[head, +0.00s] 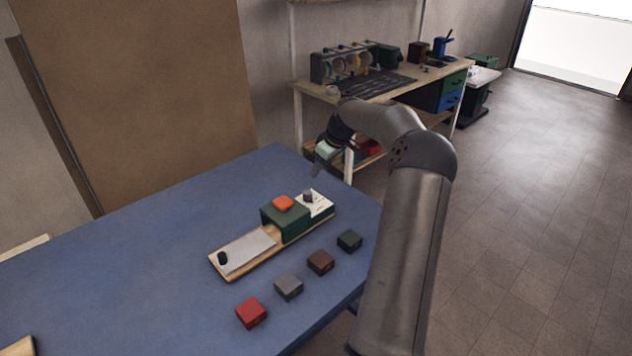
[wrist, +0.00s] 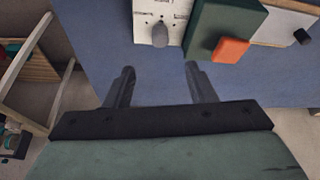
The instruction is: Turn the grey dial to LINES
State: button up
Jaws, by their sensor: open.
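The grey dial (head: 308,195) stands on a white panel (head: 318,206) at the right end of a green device (head: 286,222) on the blue table. In the wrist view the dial (wrist: 160,34) is near the top centre, on the white panel (wrist: 146,16). The panel's markings are too small to read. My gripper (head: 317,172) is open and empty, above the table's far edge, behind the dial and apart from it. Its two fingers (wrist: 158,76) also show in the wrist view, pointing towards the panel side.
An orange button (head: 283,202) tops the device. A metal plate with a black knob (head: 222,258) lies left. Red (head: 251,313), grey (head: 288,287), brown (head: 320,263) and dark green (head: 349,241) blocks sit in front. The table's left part (head: 120,260) is clear. A workbench (head: 430,85) stands behind.

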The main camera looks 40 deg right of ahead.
jog(key=v, duration=0.4)
dwell(0.5)
